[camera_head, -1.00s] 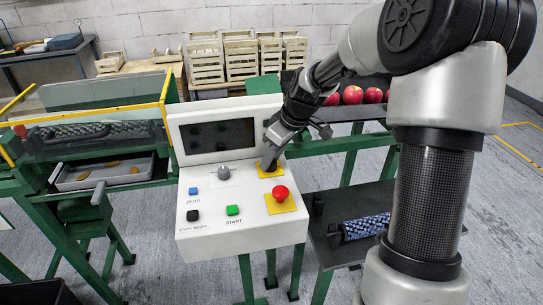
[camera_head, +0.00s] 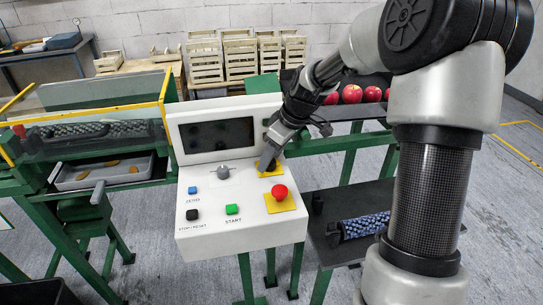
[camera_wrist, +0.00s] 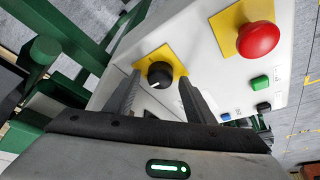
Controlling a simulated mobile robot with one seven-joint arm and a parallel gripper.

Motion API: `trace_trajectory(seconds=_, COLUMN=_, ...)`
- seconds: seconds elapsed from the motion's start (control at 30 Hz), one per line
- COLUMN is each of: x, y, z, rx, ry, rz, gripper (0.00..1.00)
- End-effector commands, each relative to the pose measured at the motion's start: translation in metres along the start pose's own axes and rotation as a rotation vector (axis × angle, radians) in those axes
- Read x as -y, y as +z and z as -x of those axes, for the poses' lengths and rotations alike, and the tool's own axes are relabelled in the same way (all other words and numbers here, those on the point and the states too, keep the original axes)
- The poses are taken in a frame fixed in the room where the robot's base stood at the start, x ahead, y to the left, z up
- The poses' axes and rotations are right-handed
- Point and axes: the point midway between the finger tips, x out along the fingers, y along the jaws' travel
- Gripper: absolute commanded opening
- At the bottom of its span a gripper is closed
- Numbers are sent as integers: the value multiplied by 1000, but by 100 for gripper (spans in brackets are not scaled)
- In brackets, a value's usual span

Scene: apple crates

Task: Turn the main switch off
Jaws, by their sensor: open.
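The main switch (camera_wrist: 160,74) is a black rotary knob with a white mark on a yellow plate, seen in the wrist view. In the head view my gripper hides most of the knob, and part of its yellow plate (camera_head: 278,170) shows. My gripper (camera_wrist: 158,95) is open, with one finger on each side of the knob in the wrist view. It also shows in the head view (camera_head: 267,164), pointing down at the panel. I cannot tell whether the fingers touch the knob.
A red emergency button (camera_head: 280,192) on a yellow plate sits close below the switch. The white panel (camera_head: 255,233) also carries a grey selector (camera_head: 223,172), a green START button (camera_head: 232,209), blue and black buttons and a dark screen (camera_head: 217,136). Apples (camera_head: 352,94) lie behind right.

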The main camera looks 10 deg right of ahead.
Motion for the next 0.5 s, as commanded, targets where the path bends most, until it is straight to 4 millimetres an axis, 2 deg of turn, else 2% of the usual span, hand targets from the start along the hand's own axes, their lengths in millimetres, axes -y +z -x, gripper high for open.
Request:
trace_trajectory(seconds=0.13, x=-1, y=0, z=6, rx=-1, ry=2, rz=-1, gripper=49)
trace_trajectory(seconds=0.27, x=-1, y=-1, z=24, rx=-2, ry=4, rz=-1, gripper=49)
trace_trajectory(seconds=0.5, x=-2, y=-1, z=82, rx=-2, ry=7, rz=-1, gripper=49)
